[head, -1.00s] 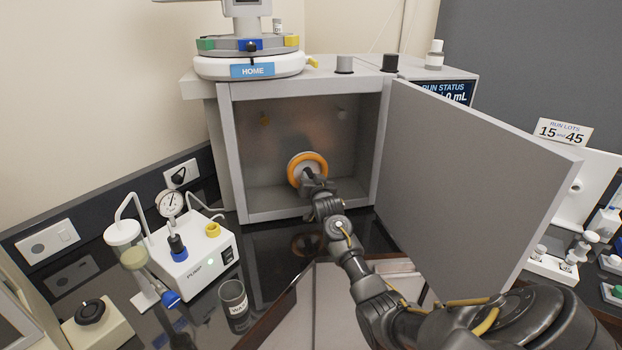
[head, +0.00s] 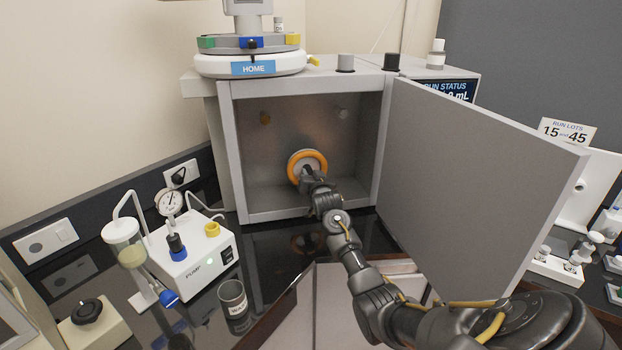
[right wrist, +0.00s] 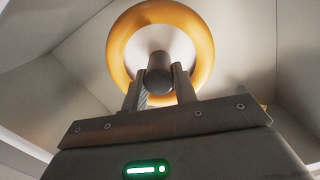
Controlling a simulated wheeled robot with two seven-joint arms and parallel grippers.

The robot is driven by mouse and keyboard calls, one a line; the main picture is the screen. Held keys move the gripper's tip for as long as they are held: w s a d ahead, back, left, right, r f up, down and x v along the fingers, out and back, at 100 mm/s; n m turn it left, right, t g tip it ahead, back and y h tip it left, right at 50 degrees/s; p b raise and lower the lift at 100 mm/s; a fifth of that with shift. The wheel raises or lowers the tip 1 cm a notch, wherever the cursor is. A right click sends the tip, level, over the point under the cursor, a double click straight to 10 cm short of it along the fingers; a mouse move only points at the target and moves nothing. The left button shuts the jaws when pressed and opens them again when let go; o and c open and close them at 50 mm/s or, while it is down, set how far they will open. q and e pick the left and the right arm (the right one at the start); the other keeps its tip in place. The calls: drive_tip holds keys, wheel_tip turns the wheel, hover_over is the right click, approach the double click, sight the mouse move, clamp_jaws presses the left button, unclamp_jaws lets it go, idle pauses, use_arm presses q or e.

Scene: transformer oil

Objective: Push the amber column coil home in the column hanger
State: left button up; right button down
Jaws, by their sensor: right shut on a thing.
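The amber column coil (head: 307,154) is an orange ring around a pale disc, inside the open grey oven near its back wall. My right gripper (head: 306,173) reaches in from the front. In the right wrist view the coil (right wrist: 201,50) faces the camera, and my right gripper (right wrist: 160,85) is shut on the dark round knob at its centre. The column hanger is not clearly visible; the coil and gripper may hide it, so I cannot tell whether the coil touches it. My left gripper is not in view.
The oven door (head: 470,185) stands open on the right, beside my right arm. A white pump (head: 195,255) and a waste cup (head: 232,297) stand on the dark bench at left. A carousel marked HOME (head: 250,67) sits on the oven top.

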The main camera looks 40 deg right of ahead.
drive_tip(key=shift+b+x, duration=1.2)
drive_tip(key=shift+x, duration=0.2)
drive_tip(key=c, duration=1)
unclamp_jaws()
drive_tip(key=shift+r, duration=0.2)
drive_tip(key=shift+c, duration=0.2)
drive_tip(key=shift+s+f, duration=0.1)
drive_tip(key=shift+s+a, duration=0.25)
drive_tip(key=shift+s, duration=0.2)
drive_tip(key=b+v, duration=0.2)
drive_tip(key=v, duration=0.7)
drive_tip(key=shift+s, duration=0.3)
drive_tip(key=shift+a, duration=0.2)
